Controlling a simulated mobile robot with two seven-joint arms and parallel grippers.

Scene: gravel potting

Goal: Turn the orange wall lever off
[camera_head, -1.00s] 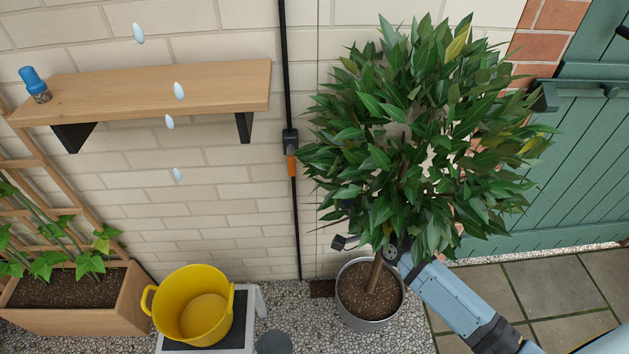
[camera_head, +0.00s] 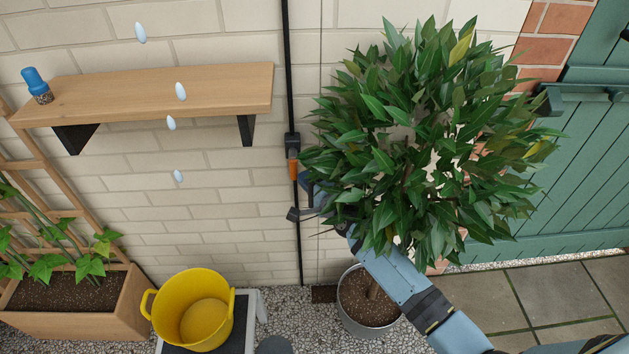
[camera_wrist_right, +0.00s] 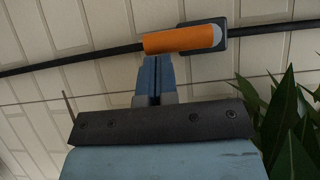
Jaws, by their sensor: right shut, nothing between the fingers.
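The orange lever (camera_head: 294,169) hangs below a dark box (camera_head: 292,145) on the black wall pipe, lying along the pipe. In the right wrist view the lever (camera_wrist_right: 183,39) lies sideways just beyond my fingertips. My right gripper (camera_head: 303,181) is close beside and just below the lever's lower end, left of the leaves; part of its arm is hidden by the bush. In the wrist view the right gripper (camera_wrist_right: 157,62) has its blue fingers together and empty. The fingertips look very near the lever; I cannot tell whether they touch. My left gripper is not in view.
A leafy potted tree (camera_head: 425,140) stands right of the pipe, its leaves around my right arm. A wooden shelf (camera_head: 160,88) with a blue-topped bottle (camera_head: 36,84) is on the wall at left. A yellow tub (camera_head: 192,310) stands below.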

